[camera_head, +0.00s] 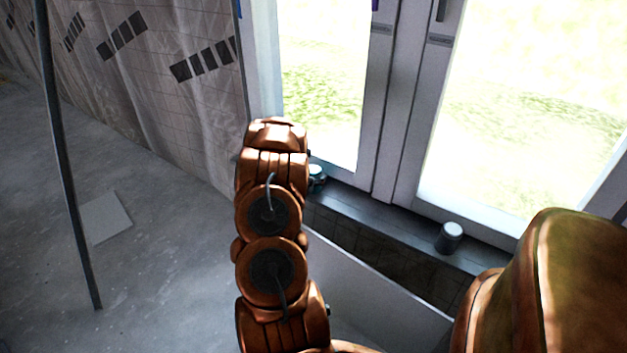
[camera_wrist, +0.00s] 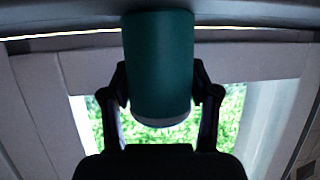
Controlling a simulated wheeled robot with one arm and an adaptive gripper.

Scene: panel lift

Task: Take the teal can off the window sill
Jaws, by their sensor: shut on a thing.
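The teal can (camera_wrist: 158,62) fills the upper middle of the wrist view, between the two black fingers of my gripper (camera_wrist: 162,92). The fingers are shut on its sides. In the head view a small part of the teal can (camera_head: 317,177) shows at the left end of the dark window sill (camera_head: 375,228), beside my copper-coloured arm. My arm hides most of the can and the gripper there. I cannot tell whether the can touches the sill.
A grey can (camera_head: 450,237) stands on the sill further right. The white-framed window (camera_head: 385,110) rises behind the sill. A pale panel (camera_head: 365,295) leans below it. A dark pole (camera_head: 67,155) and a flat grey sheet (camera_head: 105,217) are on the left over open floor.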

